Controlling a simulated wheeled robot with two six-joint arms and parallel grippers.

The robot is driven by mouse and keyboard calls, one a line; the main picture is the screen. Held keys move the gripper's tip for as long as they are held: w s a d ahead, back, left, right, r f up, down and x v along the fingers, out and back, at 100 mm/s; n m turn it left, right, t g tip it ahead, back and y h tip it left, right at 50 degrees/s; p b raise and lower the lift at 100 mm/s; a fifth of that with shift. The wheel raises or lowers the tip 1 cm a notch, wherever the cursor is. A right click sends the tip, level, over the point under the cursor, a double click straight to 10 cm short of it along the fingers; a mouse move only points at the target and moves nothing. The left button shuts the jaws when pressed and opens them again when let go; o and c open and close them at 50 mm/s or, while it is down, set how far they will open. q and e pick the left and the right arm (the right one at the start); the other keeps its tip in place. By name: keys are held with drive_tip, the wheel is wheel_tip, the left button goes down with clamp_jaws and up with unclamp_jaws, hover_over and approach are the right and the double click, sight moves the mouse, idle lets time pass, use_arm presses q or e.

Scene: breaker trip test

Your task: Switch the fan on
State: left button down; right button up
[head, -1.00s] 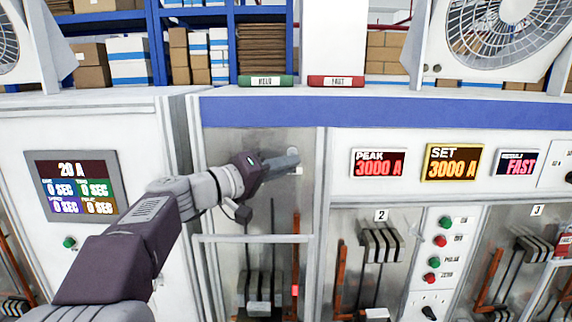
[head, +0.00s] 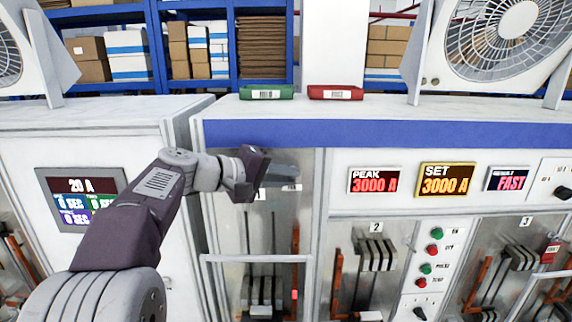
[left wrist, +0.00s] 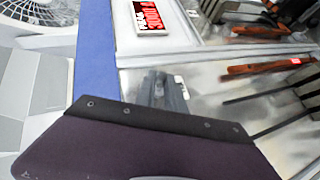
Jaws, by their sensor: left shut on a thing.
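A large white fan (head: 503,28) stands on top of the cabinets at the upper right. It also shows at the upper left of the left wrist view (left wrist: 45,10). My left gripper (head: 285,174) is at the upper part of the first clear-fronted bay (head: 226,170), next to a small white label (head: 291,187). Its grey fingers, also in the left wrist view (left wrist: 171,95), are shut on a small switch at the panel. The fingers hide that switch, so its position and lettering cannot be read. My right gripper is not in view.
Red displays (head: 375,180) and a yellow-framed display (head: 446,180) are right of the gripper. A black knob (head: 563,192) is at the far right. Below are breaker levers and green and red buttons (head: 437,233).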

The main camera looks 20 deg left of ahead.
use_arm(q)
drive_tip(key=shift+w+r+n+g+p, duration=0.15)
drive_tip(key=shift+r+n+g+p, duration=0.2)
drive_tip(key=shift+n+g, duration=0.3)
drive_tip(key=shift+w+r+n+g+p, duration=0.25)
drive_tip(key=shift+n+g, duration=0.2)
drive_tip(key=shift+g, duration=0.3)
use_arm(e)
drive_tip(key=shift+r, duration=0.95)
use_arm(q)
drive_tip(key=shift+s, duration=0.1)
drive_tip(key=c, duration=1.6)
unclamp_jaws()
drive_tip(key=shift+o, duration=0.7)
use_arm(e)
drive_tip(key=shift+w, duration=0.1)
use_arm(q)
drive_tip(key=shift+r, duration=0.1)
drive_tip(key=v, duration=0.9)
drive_tip(key=shift+w, duration=0.2)
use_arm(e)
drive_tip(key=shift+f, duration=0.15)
